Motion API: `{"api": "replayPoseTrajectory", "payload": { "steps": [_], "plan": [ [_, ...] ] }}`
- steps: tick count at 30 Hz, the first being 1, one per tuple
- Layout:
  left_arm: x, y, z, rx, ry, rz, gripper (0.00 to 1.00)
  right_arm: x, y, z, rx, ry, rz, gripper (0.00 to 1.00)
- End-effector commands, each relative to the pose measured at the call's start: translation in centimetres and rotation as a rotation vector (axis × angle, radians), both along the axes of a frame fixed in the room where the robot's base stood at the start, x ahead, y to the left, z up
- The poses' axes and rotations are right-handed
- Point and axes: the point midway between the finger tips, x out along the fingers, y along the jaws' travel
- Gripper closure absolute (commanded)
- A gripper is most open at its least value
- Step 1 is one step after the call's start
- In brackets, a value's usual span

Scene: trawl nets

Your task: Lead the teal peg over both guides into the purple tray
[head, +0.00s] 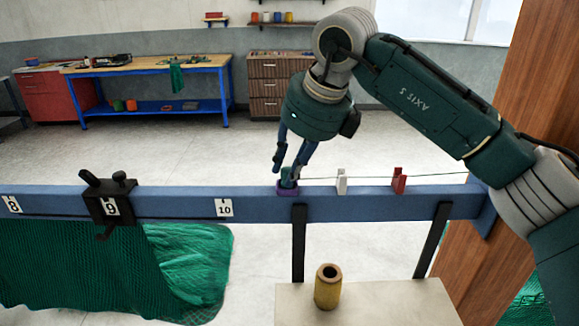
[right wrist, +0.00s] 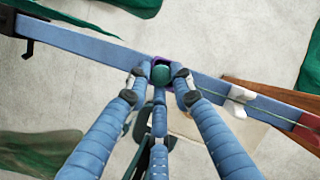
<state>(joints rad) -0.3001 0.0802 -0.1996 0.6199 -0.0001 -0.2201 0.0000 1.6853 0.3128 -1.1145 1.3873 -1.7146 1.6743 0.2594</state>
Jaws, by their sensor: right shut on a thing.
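My right gripper (head: 287,166) reaches down from above onto the blue rail and is shut on the teal peg (head: 287,178). The peg is upright at the purple tray (head: 287,191), which sits on the rail. In the right wrist view the round peg top (right wrist: 160,75) lies between my fingertips (right wrist: 160,78), with the purple rim (right wrist: 154,61) around it. I cannot tell whether the peg touches the tray floor. A thin cord runs right from the peg along the white guide (head: 341,182) and the red guide (head: 399,180). My left gripper is out of view.
The blue rail (head: 180,203) crosses the view, with a black clamp (head: 107,200) and number tags at left. Green netting (head: 190,262) hangs below. A yellow spool (head: 328,287) stands on a pale stand in front. A wooden post (head: 485,140) rises at right.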

Motion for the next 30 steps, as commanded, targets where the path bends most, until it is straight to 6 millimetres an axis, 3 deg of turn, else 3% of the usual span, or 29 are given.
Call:
{"api": "replayPoseTrajectory", "payload": {
  "steps": [22, 23, 25, 26, 30],
  "plan": [
    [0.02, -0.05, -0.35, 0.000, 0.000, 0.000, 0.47, 0.01, -0.01, -0.37, 0.001, -0.001, 0.000, 0.92],
    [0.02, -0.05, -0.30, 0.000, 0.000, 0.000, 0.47, 0.02, -0.01, -0.30, 0.000, -0.001, 0.000, 0.74],
    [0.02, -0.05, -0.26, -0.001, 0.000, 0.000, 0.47, 0.01, 0.00, -0.28, 0.001, -0.001, 0.000, 0.60],
    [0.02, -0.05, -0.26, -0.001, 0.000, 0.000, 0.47, 0.01, -0.01, -0.29, 0.001, -0.001, 0.000, 0.56],
    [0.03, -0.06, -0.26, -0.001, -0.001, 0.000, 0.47, 0.01, -0.02, -0.29, 0.000, 0.000, 0.000, 0.56]
  ]
}}
